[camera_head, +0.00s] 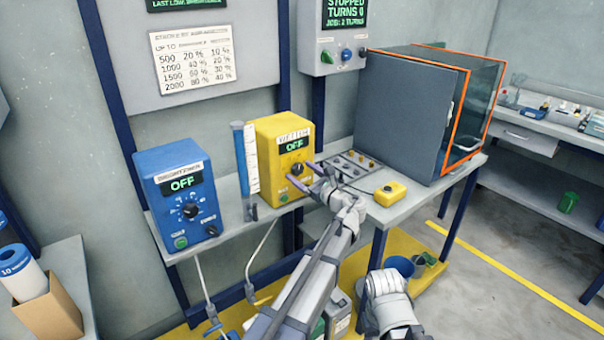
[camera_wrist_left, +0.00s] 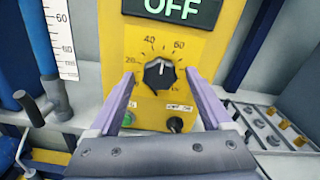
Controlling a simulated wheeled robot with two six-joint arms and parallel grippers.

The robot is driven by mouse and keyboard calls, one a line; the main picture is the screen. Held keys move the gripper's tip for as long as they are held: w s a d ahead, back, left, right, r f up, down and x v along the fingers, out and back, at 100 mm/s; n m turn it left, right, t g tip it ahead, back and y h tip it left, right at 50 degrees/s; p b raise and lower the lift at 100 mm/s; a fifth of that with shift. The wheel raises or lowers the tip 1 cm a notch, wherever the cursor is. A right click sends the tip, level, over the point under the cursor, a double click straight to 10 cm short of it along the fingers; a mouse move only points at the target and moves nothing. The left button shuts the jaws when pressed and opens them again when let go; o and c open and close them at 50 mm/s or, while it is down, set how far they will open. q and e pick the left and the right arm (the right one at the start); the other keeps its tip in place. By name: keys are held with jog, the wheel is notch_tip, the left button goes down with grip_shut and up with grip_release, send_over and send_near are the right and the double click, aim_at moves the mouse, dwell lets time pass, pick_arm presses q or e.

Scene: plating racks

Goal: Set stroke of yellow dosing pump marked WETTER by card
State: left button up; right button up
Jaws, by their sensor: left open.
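The yellow dosing pump (camera_head: 268,150) stands on the bench with a green OFF display; its label is too small to read surely. Its black stroke knob (camera_head: 297,169) shows in the left wrist view (camera_wrist_left: 159,75), its white mark pointing about straight up between 40 and 60. My left gripper (camera_head: 302,177) is open in front of the pump. In the left wrist view its fingers (camera_wrist_left: 160,82) stand on either side of the knob, with gaps visible. The card (camera_head: 193,58) on the wall lists percentages beside 500, 1000, 1500 and 2000. My right gripper is not in view.
A blue pump (camera_head: 178,195) with its own knob, also OFF, stands to the left. A green button (camera_wrist_left: 127,119) sits below the knob.

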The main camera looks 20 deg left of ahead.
pick_arm(q)
jog(key=shift+a, duration=0.1)
grip_shut()
dwell(0.7)
